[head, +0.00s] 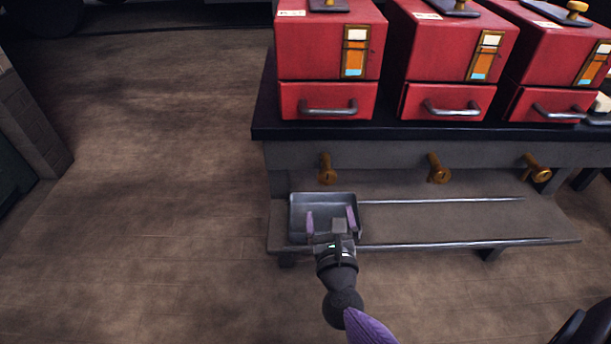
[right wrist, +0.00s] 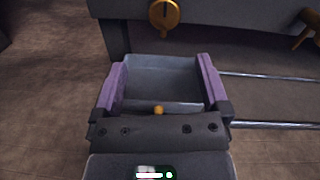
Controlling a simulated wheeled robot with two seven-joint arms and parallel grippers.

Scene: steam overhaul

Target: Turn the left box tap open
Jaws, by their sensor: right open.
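The left box tap (head: 327,169) is a brass tap on the grey front panel under the leftmost red box (head: 328,62). It also shows at the top of the right wrist view (right wrist: 164,14), with a dark slot or mark on its round face. My right gripper (head: 331,220) is open, its purple fingers apart. It is over the grey tray (head: 296,199), below and nearer than the tap and not touching it. The tray also shows between the fingers in the right wrist view (right wrist: 160,72); whether the fingers touch it I cannot tell. My left gripper is not in view.
Two more brass taps, the middle one (head: 438,168) and the right one (head: 536,169), sit under the other red boxes. Two metal rails (head: 450,200) run along the low shelf right of the tray. Wooden floor (head: 150,200) lies open on the left.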

